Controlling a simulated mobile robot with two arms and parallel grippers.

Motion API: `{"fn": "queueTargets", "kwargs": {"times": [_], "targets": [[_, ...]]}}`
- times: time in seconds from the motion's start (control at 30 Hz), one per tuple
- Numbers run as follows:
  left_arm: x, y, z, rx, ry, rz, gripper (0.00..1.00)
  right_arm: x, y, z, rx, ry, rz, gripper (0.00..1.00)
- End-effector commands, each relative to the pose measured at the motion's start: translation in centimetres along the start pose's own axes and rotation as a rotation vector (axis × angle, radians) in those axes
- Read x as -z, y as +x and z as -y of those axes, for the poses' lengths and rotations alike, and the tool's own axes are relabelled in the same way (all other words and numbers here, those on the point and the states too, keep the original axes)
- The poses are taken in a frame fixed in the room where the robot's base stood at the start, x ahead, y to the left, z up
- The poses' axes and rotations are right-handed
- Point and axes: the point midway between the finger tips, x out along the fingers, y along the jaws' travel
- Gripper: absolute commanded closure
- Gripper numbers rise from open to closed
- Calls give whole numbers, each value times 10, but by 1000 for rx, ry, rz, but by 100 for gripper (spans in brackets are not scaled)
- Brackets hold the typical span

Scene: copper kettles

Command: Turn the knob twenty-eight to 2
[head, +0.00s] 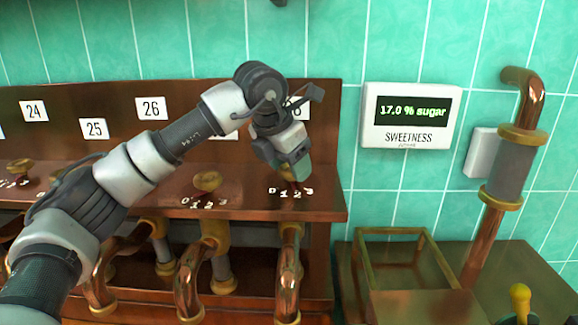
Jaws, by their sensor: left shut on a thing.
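My left gripper (291,163) reaches down from above and is shut on the brass knob (287,174) at the right end of the wooden panel. The fingers cover most of this knob, so I cannot tell where it points. White marks 0, 1, 2, 3 (291,191) lie on the ledge in front of it. The number plate (297,108) behind it is mostly hidden by my arm; only its last digit, an 8, shows. My right gripper is not in view.
Another brass knob (208,182) with its own 0 to 3 marks stands to the left. Copper pipes (287,275) run below the ledge. A display (411,112) reads 17.0 % sugar, labelled SWEETNESS. A brass-framed box (392,231) and a tall copper pipe (487,230) stand at the right.

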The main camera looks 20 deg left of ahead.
Motion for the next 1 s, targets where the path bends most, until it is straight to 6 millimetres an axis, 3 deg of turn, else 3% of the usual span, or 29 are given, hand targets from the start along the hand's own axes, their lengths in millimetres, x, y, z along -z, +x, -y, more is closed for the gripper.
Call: {"fn": "queueTargets", "kwargs": {"times": [0.67,0.7,0.8,0.87,1.0], "targets": [[0,-1,0,-27,-63,0,67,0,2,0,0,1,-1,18],[0,-1,0,-27,-62,0,42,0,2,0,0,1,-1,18],[0,-1,0,-26,-62,0,27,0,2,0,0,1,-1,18],[0,-1,0,-26,-62,0,18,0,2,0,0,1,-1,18],[0,0,0,-26,-62,0,18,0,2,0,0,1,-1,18]]}}
